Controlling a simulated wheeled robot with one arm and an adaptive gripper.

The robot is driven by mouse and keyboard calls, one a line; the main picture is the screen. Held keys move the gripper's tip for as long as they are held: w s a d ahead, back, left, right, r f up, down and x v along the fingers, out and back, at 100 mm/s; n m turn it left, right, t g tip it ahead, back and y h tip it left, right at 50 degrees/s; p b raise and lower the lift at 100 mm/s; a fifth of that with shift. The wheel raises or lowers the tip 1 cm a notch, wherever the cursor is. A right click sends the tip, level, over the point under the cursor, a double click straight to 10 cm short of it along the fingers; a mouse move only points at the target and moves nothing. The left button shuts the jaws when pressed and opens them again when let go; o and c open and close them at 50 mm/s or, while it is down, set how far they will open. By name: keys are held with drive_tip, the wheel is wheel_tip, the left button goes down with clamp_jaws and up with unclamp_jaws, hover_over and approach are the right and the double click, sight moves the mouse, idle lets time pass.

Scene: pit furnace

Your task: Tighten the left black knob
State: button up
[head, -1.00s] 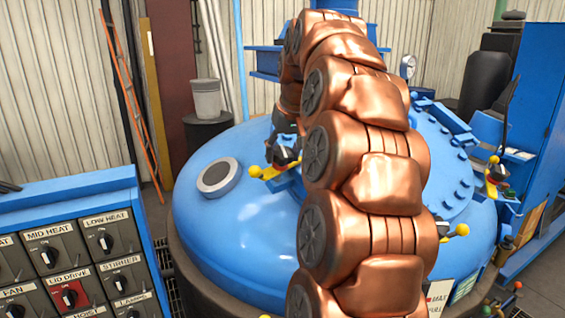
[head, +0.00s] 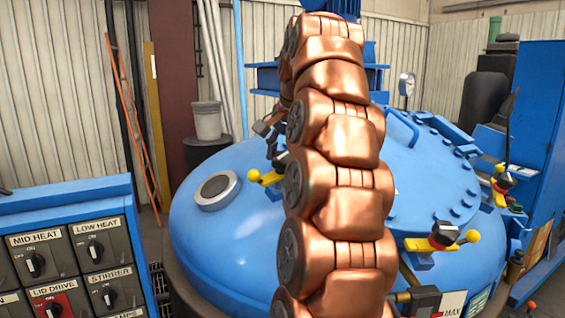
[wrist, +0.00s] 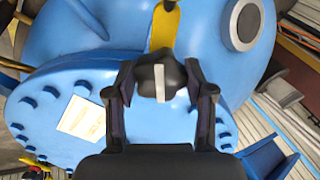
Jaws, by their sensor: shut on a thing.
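The left black knob (wrist: 160,80) carries a white line, upright in the wrist view. It sits at the foot of a yellow lever (wrist: 165,22) on the blue furnace lid (wrist: 95,90). My gripper (wrist: 160,84) is shut on the knob, one dark finger on each side. In the head view the yellow lever (head: 267,178) sticks out left of my copper arm. My arm hides much of the gripper and knob there. Another black knob (head: 440,235) with a yellow lever is right of my arm.
A control panel with rotary switches (head: 70,250) stands at the left. A round port (head: 216,190) is on the lid's left side. Another knob with a yellow lever (head: 500,180) is at the lid's far right. A grey bucket (head: 207,120) stands behind.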

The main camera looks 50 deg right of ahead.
drive_tip(key=shift+m, duration=1.7)
drive_tip(key=shift+w, duration=0.1)
drive_tip(key=o, duration=1.2)
drive_tip(key=shift+c, duration=0.2)
drive_tip(key=shift+a, duration=0.15)
